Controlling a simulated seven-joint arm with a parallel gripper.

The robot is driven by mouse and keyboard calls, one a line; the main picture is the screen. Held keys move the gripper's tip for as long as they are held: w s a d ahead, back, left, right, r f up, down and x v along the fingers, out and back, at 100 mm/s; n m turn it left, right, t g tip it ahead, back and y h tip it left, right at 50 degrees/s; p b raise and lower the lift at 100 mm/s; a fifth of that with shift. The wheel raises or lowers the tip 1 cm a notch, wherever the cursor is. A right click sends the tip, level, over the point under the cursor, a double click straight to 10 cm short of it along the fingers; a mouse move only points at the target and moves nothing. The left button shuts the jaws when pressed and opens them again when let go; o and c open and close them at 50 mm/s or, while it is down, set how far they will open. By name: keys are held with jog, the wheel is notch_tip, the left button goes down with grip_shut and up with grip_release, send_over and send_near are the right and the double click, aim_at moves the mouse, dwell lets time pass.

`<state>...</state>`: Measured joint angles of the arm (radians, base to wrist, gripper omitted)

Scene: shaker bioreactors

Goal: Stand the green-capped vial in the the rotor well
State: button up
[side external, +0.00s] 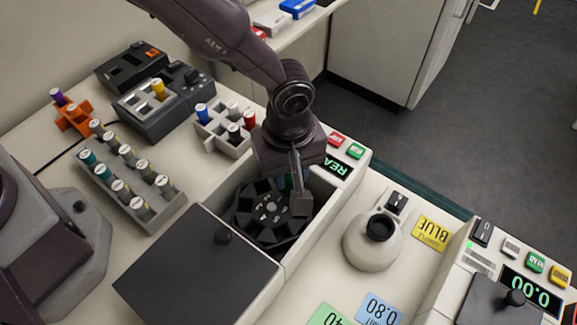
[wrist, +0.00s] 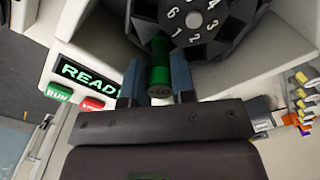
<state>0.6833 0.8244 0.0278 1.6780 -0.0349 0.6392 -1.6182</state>
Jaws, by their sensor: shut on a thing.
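The green-capped vial (wrist: 159,62) is between the two blue-grey fingers of my gripper (wrist: 156,82) in the wrist view, its cap end toward me. My gripper (side external: 296,190) is shut on it, low inside the open centrifuge at the rotor's edge. The dark rotor (side external: 270,209), with numbered wells around its hub, also shows in the wrist view (wrist: 197,18). The vial's far end is beside the rotor near the number 1. I cannot tell whether it is inside a well. In the side view the arm and fingers hide most of the vial.
The centrifuge's pale walls (side external: 318,212) stand close around the rotor. Its dark lid (side external: 195,270) lies open at the front left. A grey rack (side external: 172,212) with several vials stands left. A white holder (side external: 214,138) is behind. A round pale device (side external: 371,247) stands right.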

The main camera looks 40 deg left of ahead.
jog(key=shift+f, duration=0.15)
jog(key=shift+f, duration=0.35)
jog(key=o, duration=0.8)
jog(key=shift+w, duration=0.1)
jog(key=shift+r, duration=0.1)
jog(key=shift+w+r, duration=0.2)
jog(key=shift+r, duration=1.6)
jog(key=shift+s+r, duration=0.15)
jog(key=shift+r, duration=0.7)
jog(key=shift+s+r, duration=0.15)
jog(key=shift+r, duration=0.65)
